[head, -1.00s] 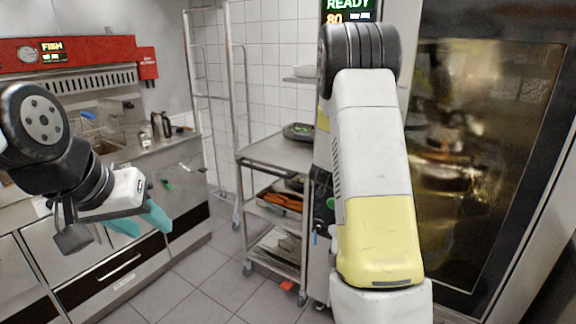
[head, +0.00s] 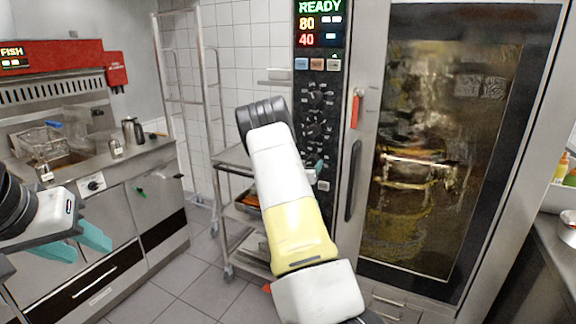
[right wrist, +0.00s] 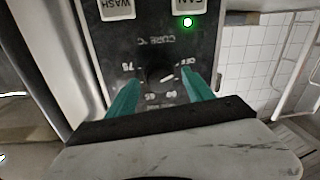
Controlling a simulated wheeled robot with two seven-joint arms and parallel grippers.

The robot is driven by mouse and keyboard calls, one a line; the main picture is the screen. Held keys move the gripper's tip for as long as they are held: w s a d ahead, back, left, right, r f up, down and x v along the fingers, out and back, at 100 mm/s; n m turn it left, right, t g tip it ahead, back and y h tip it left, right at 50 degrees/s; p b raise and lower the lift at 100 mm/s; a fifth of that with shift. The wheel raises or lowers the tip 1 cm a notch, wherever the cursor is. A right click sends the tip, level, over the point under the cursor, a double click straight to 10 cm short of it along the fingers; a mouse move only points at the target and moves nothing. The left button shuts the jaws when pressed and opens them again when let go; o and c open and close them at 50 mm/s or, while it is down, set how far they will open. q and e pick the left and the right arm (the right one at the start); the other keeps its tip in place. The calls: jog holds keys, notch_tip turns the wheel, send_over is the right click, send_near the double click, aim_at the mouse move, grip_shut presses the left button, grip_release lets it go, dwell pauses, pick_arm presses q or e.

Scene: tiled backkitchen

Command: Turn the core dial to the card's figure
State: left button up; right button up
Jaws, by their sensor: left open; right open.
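The core dial (right wrist: 155,74) is a small dark knob with a pale pointer, under an upside-down "CORE °C" label in the right wrist view. Figures ring it; 75 and 65 can be made out, others are blurred. My right gripper (right wrist: 160,92) is open, its teal fingers to either side of the dial; I cannot tell whether they touch it. In the head view, my right arm largely hides this gripper; a teal finger shows by the control panel (head: 314,84). My left gripper (head: 82,244) is open and empty at the lower left. I cannot make out a card.
The oven door (head: 440,150), with a long dark handle (head: 352,182) and a red tag (head: 356,108), is right of the panel. A wire rack trolley (head: 214,130) stands left of it. A fryer counter (head: 125,160) is further left.

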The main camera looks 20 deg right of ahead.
jog(key=shift+w+d, duration=0.15)
jog(key=shift+d, duration=0.05)
jog(key=shift+c, duration=0.2)
grip_shut()
